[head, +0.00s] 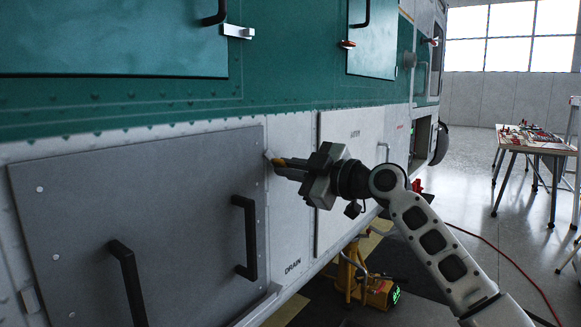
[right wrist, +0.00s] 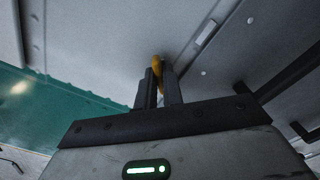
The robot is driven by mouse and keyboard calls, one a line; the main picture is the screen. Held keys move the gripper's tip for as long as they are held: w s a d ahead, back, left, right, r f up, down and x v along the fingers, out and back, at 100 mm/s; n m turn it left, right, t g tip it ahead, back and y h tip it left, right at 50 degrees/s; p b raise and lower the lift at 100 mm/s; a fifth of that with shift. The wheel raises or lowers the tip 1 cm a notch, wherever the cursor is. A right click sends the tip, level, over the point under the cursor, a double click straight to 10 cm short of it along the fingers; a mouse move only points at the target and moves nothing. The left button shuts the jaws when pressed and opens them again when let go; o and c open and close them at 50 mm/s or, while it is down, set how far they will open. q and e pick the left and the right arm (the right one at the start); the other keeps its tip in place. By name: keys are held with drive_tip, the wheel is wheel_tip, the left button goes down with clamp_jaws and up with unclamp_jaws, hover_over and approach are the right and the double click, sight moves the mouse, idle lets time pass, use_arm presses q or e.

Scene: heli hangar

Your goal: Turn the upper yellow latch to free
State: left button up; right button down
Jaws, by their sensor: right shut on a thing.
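The upper yellow latch (right wrist: 157,66) is a small yellow piece on the pale fuselage skin, between my right gripper's fingers in the right wrist view. In the head view a bit of its yellow (head: 280,161) shows at the fingertips, by the upper right corner of the grey panel (head: 80,190). My right gripper (head: 278,162) is shut on the latch; it also shows in the right wrist view (right wrist: 159,80). The fingers hide much of the latch, and I cannot tell its exact angle. My left gripper is not in view.
Two black handles (head: 128,285) (head: 245,237) stand out from the grey panel. A pale access panel (head: 347,170) is to the right of the gripper. A yellow machine (head: 375,292) is on the floor below. A table with tools (head: 535,145) stands at the far right.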

use_arm(q)
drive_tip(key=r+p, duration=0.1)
drive_tip(key=p, duration=0.2)
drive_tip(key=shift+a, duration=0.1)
use_arm(e)
drive_tip(key=m, duration=0.8)
drive_tip(key=shift+r, duration=0.1)
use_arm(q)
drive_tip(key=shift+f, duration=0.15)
use_arm(e)
drive_tip(key=shift+m, duration=0.4)
drive_tip(key=c, duration=1.6)
unclamp_jaws()
drive_tip(key=shift+o, duration=0.4)
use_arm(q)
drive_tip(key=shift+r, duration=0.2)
